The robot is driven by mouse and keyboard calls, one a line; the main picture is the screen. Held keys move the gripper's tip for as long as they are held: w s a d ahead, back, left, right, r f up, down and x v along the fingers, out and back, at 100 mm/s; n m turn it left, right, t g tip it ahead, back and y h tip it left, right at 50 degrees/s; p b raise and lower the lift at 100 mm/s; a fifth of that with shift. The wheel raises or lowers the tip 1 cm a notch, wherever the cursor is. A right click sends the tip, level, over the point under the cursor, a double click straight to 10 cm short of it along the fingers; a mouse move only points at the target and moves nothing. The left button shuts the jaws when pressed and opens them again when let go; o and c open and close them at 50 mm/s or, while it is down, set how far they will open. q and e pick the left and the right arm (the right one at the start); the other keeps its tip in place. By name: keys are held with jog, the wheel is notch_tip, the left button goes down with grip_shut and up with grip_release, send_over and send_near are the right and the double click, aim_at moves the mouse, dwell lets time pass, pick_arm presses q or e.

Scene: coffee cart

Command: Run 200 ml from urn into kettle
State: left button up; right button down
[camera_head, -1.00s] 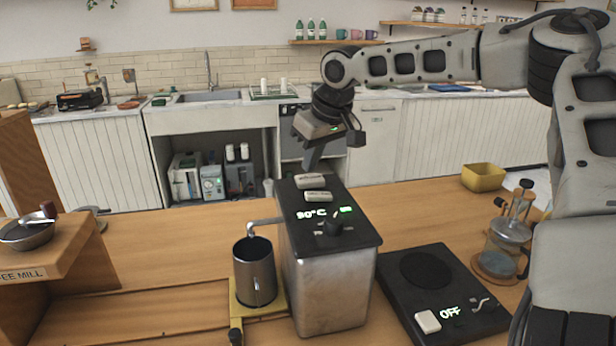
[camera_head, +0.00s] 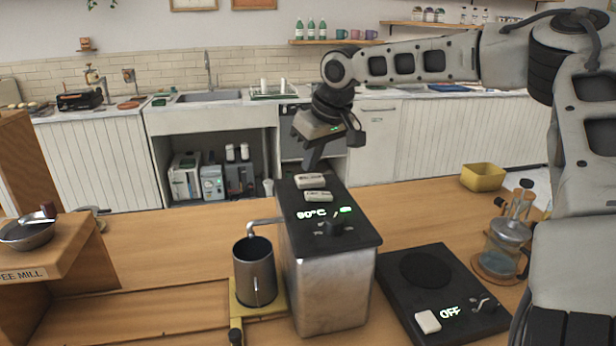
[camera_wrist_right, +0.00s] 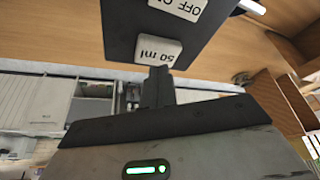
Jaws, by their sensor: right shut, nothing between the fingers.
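Two pale buttons sit at the top's far end, the 50 ml button (camera_wrist_right: 158,51) and an off/on button (camera_wrist_right: 178,8). The kettle (camera_head: 255,275), a dark steel pot, stands upright on a yellow stand under the urn's spout (camera_head: 262,221). My right gripper (camera_head: 308,170) is shut and empty, pointing down at the urn's far edge. In the right wrist view its fingertips (camera_wrist_right: 158,75) are close to the 50 ml button; I cannot tell whether they touch it. My left gripper is out of view.
A black hot plate (camera_head: 440,295) reading OFF lies right of the urn. A glass press (camera_head: 507,245) and a yellow bowl (camera_head: 483,177) stand further right. A mill shelf with a pan (camera_head: 28,234) is at the left.

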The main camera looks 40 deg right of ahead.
jog(key=shift+f, duration=0.95)
jog(key=shift+r+p, duration=0.4)
jog(key=shift+r, duration=0.6)
jog(key=shift+f+b, duration=0.4)
jog(key=shift+f, duration=0.65)
dwell(1.4)
jog(key=shift+r, duration=0.15)
jog(key=shift+r+p, duration=0.4)
jog(key=shift+r, duration=0.45)
